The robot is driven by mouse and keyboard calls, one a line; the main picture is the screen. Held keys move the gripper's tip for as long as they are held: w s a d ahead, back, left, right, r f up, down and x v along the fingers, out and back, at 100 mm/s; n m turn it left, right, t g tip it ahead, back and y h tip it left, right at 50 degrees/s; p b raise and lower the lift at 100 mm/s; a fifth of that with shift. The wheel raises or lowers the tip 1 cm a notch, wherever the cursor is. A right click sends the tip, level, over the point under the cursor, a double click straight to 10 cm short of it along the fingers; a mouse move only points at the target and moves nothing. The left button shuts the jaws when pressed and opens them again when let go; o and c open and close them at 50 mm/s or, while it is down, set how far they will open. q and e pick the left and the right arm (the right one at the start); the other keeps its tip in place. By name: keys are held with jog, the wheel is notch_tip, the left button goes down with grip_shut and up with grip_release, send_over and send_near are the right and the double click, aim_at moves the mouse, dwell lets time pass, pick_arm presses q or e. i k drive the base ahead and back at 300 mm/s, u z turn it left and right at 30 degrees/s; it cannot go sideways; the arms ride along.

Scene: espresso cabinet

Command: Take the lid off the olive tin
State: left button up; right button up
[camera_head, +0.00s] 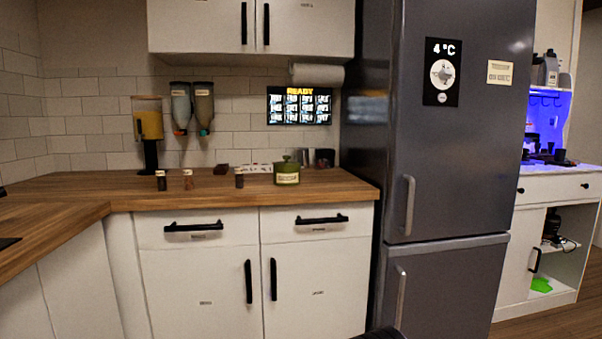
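An olive green tin (287,175) with a pale label stands upright on the wooden counter (110,187), near its right end and left of the fridge. Its green lid (287,164) with a small knob sits on top. Neither of my grippers can be made out. A dark rounded shape shows at the bottom edge, and I cannot tell which part it is.
Several small jars (188,179) stand left of the tin. A cereal dispenser (148,130) stands farther left. Metal cups (324,158) are behind the tin. The tall grey fridge (455,150) bounds the counter on the right. The counter's left part is mostly clear.

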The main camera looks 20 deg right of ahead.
aim_at(286, 164)
jog(key=u, duration=0.1)
jog(key=k, duration=0.5)
jog(key=z, duration=1.3)
jog(key=i, duration=1.6)
jog(key=u, duration=0.55)
